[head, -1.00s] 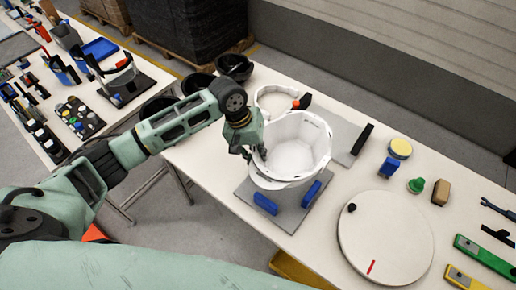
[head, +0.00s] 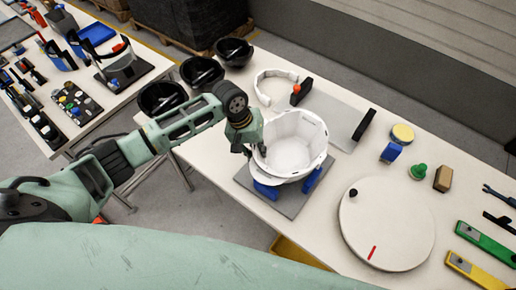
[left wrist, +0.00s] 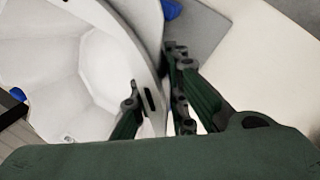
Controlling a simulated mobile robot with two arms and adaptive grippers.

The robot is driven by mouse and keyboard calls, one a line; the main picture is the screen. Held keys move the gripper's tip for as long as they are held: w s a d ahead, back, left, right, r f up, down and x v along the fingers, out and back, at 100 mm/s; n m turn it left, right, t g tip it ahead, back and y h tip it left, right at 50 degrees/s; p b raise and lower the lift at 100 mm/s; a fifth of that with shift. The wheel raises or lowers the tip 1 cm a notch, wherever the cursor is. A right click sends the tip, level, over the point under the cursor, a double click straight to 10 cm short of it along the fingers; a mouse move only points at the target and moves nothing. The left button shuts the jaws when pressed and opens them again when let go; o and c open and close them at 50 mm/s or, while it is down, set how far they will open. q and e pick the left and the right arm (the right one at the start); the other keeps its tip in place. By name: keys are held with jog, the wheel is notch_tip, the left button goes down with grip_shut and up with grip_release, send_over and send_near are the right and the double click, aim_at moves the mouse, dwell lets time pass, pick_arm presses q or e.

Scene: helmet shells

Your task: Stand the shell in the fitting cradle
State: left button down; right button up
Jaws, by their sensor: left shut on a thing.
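The white helmet shell (head: 295,143) is open side up in the head view, its hollow inside showing. It is over the fitting cradle, a grey plate (head: 290,208) with blue blocks (head: 266,190). The shell's lower part overlaps the blocks; I cannot tell whether it rests on them. My left gripper (head: 250,150) is shut on the shell's left rim. In the left wrist view, the gripper (left wrist: 157,100) has one finger inside and one outside the shell wall (left wrist: 145,70). My right gripper is not in view.
A white turntable (head: 385,230) stands right of the cradle. Behind are a white ring-shaped part (head: 268,78), a grey plate with a black upright (head: 365,124) and several black bowls (head: 234,51). Small items, including a green knob (head: 418,171), lie at right.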

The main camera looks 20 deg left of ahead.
pick_arm(q)
jog(key=shift+f, duration=0.45)
dwell(0.4)
jog(key=shift+f, duration=0.5)
jog(key=c, duration=1.7)
grip_release()
jog(key=shift+o, duration=0.2)
jog(key=v, duration=1.2)
jog(key=shift+s, duration=0.1)
